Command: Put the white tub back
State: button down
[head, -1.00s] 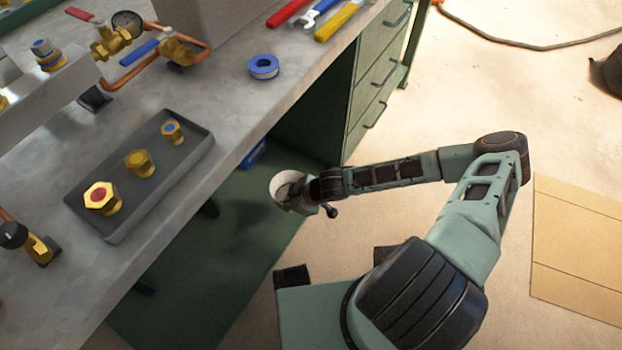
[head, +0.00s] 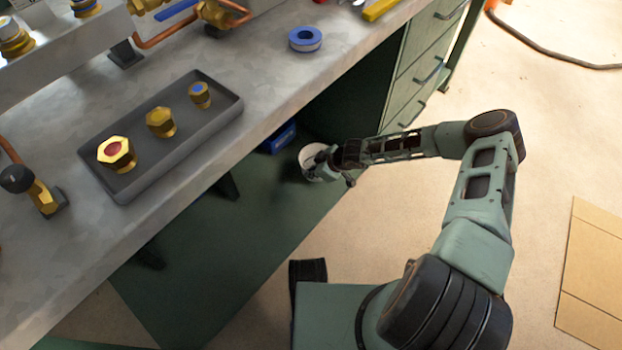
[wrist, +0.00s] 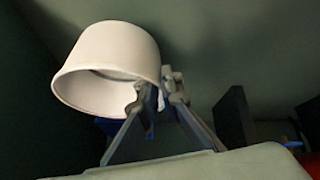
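The white tub (wrist: 108,55) hangs in my gripper (wrist: 155,88) in the wrist view, its open mouth facing the lower left of that picture. The finger pads pinch its wall at the rim, one finger across the mouth and the other outside. In the head view the tub (head: 306,157) is beside the bench's front edge, over the dark green lower surface, partly covered by my gripper (head: 325,160). Whether it touches anything below cannot be told.
A blue box (head: 278,138) lies under the bench near the tub. Green drawers (head: 425,70) stand to the right of the opening. The benchtop carries a grey tray (head: 225,117) of brass fittings and a blue tape roll (head: 305,39). Cardboard (head: 595,270) lies on the floor at right.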

jog(key=shift+w+f, duration=0.4)
jog(key=shift+w+a+f+b, duration=0.15)
jog(key=shift+f+b, duration=0.55)
jog(key=shift+f, duration=0.9)
jog(key=shift+f, duration=0.1)
jog(key=c, duration=2.2)
grip_release()
jog(key=shift+o, duration=0.2)
jog(key=shift+r, duration=0.2)
jog(key=p+v, duration=0.4)
jog(key=v, duration=0.7)
jog(key=shift+s+d+r, duration=0.25)
jog(key=shift+r, duration=0.05)
